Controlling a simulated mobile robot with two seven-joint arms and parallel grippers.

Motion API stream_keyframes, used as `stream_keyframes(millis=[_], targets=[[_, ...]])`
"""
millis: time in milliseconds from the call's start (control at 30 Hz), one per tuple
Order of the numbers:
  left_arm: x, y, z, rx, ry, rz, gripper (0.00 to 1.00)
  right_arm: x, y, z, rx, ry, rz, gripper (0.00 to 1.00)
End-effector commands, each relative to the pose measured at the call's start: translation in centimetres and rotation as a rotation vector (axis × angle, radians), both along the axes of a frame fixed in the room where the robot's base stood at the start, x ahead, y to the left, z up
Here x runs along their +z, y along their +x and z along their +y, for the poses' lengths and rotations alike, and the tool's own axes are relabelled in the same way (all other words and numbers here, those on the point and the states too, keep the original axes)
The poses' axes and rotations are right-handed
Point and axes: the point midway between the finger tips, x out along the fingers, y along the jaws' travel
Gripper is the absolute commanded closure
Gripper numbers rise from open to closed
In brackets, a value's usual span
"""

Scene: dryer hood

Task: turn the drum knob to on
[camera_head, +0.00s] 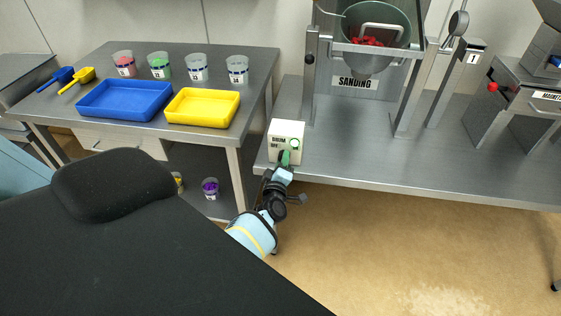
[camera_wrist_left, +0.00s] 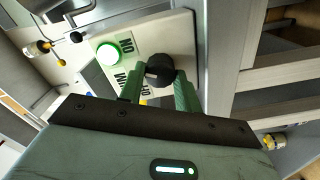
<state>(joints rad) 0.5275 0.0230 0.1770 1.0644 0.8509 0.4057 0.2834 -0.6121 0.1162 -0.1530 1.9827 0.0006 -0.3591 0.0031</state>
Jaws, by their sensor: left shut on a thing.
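The white control box (camera_head: 287,130) with a DRUM label stands at the front left corner of the steel bench. Its black drum knob (camera_wrist_left: 158,69) shows in the left wrist view, beside a round green light (camera_wrist_left: 109,54) that looks lit. My left gripper (camera_head: 285,160) is at the front face of the box, and it also shows in the left wrist view (camera_wrist_left: 159,82). Its green fingers are on both sides of the knob, shut on it. In the head view the gripper mostly hides the knob. I cannot read the knob's pointer clearly. My right gripper is not in view.
The left table holds a blue tray (camera_head: 125,99), a yellow tray (camera_head: 203,107), several cups and two scoops. The bench top (camera_head: 350,140) right of the box is clear.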

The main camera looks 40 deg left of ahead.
Motion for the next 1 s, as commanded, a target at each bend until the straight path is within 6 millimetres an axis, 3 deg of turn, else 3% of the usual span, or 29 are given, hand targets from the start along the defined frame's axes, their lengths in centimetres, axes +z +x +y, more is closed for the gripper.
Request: stream_keyframes(millis=[433, 1000], targets=[[0.11, 0.04, -0.04, 0.001, 0.248, 0.128, 0.89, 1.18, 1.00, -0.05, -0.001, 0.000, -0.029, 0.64], [0.00, 0.01, -0.04, 0.000, 0.307, 0.159, 0.89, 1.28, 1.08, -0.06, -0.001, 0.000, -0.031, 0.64]])
